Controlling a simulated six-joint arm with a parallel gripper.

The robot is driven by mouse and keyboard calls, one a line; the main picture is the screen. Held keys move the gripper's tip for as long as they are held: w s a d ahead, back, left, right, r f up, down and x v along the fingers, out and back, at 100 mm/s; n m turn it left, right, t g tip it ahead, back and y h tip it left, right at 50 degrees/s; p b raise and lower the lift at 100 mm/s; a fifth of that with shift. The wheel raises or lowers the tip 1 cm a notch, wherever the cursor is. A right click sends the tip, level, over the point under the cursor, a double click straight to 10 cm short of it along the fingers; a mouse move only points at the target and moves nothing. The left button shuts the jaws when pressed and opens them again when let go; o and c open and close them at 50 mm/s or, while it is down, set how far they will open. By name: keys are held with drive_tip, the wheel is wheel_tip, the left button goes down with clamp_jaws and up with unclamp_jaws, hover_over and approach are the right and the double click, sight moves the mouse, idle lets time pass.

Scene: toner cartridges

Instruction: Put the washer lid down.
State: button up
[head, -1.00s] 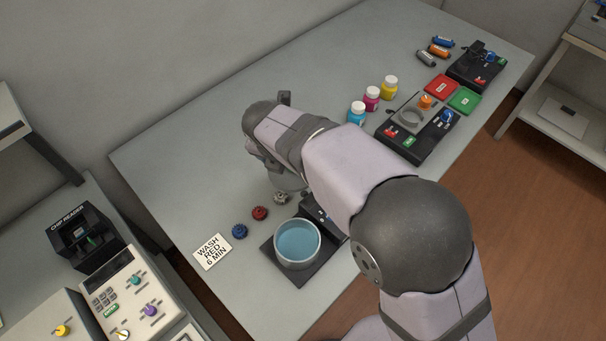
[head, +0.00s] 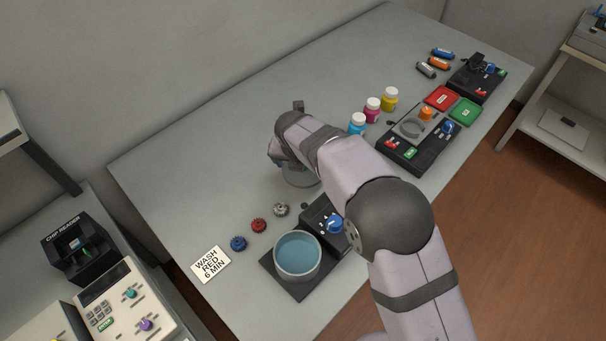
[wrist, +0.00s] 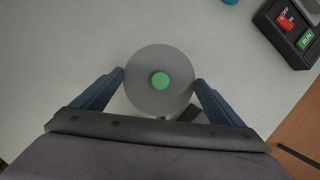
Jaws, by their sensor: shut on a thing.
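The washer lid, a grey round disc with a green knob, fills the middle of the wrist view (wrist: 143,95). My gripper (wrist: 160,80) is shut on it, one blue finger at each side of the disc. In the head view the lid (head: 300,179) shows partly under my gripper, over bare table behind the washer. I cannot tell whether it touches the table. The washer (head: 297,283) is a dark base with an open round tub (head: 297,270) of blue water and a control box with a blue knob (head: 335,226). The tub is uncovered.
Red (head: 259,226), blue (head: 238,243) and grey (head: 281,209) gears lie left of the washer, by a card (head: 211,264) reading WASH RED 6 MIN. Bottles (head: 373,110) and a black device (head: 420,150) stand at the right. The table's back left is clear.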

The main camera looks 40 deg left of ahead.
sight(302, 174)
drive_tip(key=shift+f+p, duration=0.55)
drive_tip(key=shift+f, duration=2.1)
drive_tip(key=shift+f, duration=0.1)
drive_tip(key=o, duration=0.9)
drive_tip(key=b+v, duration=0.2)
drive_tip(key=v, duration=1)
drive_tip(key=shift+s, duration=0.1)
